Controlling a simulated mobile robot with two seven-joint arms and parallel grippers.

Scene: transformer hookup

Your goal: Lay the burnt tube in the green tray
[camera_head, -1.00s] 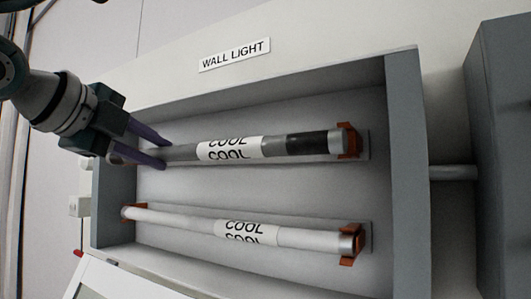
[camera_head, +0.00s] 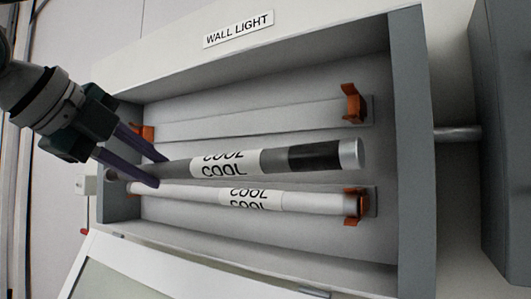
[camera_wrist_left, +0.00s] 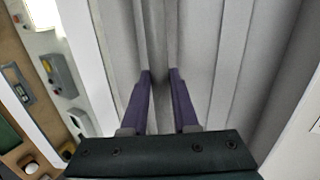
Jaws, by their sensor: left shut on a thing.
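The burnt tube (camera_head: 225,160), grey with a dark band near its right end and a COOL label, is off its clips in the head view. My left gripper (camera_head: 161,172) is shut on it near its left end. A dark green patch (camera_wrist_left: 8,136) at that view's left edge may be the green tray; I cannot tell. My right gripper is not in view.
The grey fixture (camera_head: 408,130) under the WALL LIGHT sign (camera_head: 238,29) has an empty upper pair of orange clips (camera_head: 352,103). The white tube sits in the lower clips. A dark grey box (camera_head: 505,150) stands at right. A bench with several items (camera_wrist_left: 60,75) lies at left in the wrist view.

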